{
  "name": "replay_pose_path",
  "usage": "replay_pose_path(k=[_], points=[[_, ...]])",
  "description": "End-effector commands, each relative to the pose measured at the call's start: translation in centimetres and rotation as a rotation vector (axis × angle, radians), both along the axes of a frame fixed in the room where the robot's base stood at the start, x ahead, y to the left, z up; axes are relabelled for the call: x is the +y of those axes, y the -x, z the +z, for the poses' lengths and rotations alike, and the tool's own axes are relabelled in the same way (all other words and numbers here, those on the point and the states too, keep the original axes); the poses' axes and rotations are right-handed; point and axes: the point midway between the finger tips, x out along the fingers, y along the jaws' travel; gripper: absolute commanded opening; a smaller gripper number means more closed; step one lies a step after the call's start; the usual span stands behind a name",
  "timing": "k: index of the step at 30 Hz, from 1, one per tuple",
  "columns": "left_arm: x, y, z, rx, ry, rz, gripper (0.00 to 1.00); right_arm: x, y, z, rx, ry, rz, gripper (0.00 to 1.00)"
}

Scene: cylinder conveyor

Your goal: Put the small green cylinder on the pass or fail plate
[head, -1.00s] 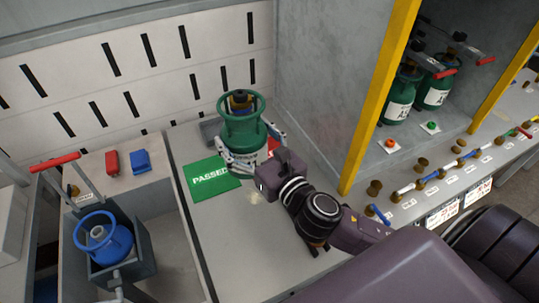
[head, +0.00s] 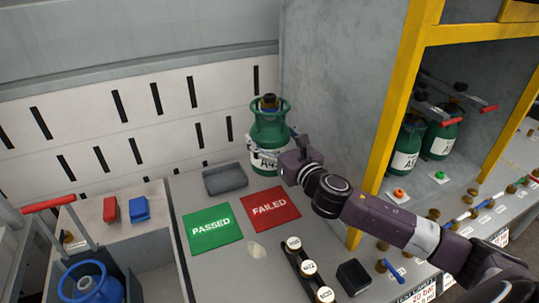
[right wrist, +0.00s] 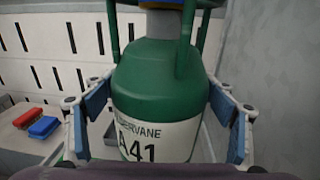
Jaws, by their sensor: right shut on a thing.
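The small green cylinder (head: 267,131) is upright, with a round collar on top and a white label reading A41. My right gripper (head: 267,152) is shut on it, its blue finger pads on both sides of the body in the right wrist view (right wrist: 160,125). The cylinder is behind the red FAILED plate (head: 270,209); I cannot tell whether its base touches the counter. The green PASSED plate (head: 213,229) lies left of the red one. Both plates are bare. My left gripper is out of view.
A grey tray (head: 226,180) lies behind the plates. Black holders with round brass-coloured tops (head: 310,267) stand in front. A blue cylinder (head: 91,287) sits lower left. Other green cylinders (head: 408,146) stand in the yellow-framed bay. The grey partition (head: 330,100) is close to the right.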

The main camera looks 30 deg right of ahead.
Motion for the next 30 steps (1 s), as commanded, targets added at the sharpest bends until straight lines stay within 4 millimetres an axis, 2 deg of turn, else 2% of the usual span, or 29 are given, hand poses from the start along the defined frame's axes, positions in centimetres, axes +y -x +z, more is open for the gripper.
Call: replay_pose_path(k=[15,19,26,30], points=[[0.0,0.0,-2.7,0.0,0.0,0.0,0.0,0.0,-0.1,-10.3,-0.013,-0.002,-0.001,0.2],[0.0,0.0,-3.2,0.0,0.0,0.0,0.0,0.0,-0.1,-11.9,-0.014,-0.001,0.0,0.2],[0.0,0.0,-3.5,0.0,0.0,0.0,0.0,0.0,-0.1,-13.0,-0.015,0.001,0.0,0.2],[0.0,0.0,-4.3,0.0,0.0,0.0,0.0,0.0,-0.1,-14.8,-0.013,-0.001,-0.001,0.2]])
